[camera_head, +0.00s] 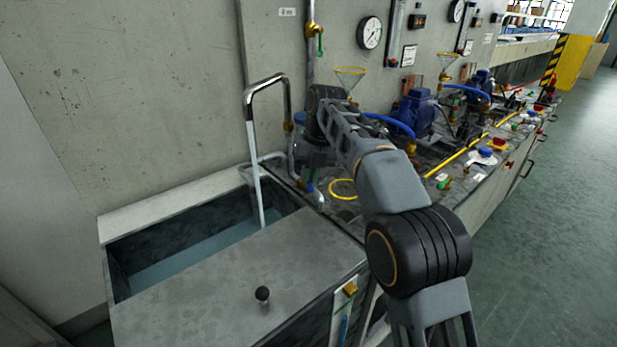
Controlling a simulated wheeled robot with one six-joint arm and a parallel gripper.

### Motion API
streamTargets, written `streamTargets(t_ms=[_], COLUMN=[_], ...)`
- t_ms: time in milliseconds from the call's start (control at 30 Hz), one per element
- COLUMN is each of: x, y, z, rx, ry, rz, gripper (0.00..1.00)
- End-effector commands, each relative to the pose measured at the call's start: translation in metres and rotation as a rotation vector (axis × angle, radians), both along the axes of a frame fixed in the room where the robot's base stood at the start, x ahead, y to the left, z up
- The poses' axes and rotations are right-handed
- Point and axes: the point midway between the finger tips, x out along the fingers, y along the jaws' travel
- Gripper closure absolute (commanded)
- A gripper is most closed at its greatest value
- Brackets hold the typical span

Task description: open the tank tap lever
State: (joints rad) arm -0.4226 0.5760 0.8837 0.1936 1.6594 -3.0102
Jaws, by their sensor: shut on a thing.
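The tank (115,265) is a grey trough at the lower left with water in it. A bent metal spout (266,84) rises over it, and a pale stream (256,180) falls from it into the tank. My arm reaches from the lower right to the pipework beside the tank, and my gripper (312,168) points down there. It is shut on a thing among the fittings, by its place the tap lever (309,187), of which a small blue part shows. The fingertips and most of the lever are too small and dark to make out.
A bench with blue pumps (417,112), yellow hoses and funnels runs off to the right. A pipe with a green-handled brass valve (319,40) and a gauge (370,33) are on the wall. The right floor is clear.

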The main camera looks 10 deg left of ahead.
Motion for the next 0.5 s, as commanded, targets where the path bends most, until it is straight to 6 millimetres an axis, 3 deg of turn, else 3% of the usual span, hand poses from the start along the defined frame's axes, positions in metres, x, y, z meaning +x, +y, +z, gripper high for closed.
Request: streamTargets(t_ms=[233, 267, 500], x=[0.0001, 0.0001, 0.0003], y=[0.0010, 0.0010, 0.0000], z=[0.0027, 0.0027, 0.0015], rx=[0.007, 0.007, 0.004], ry=[-0.004, -0.004, -0.002], rz=[0.001, 0.001, -0.002], gripper=[1.00, 0.87, 0.64])
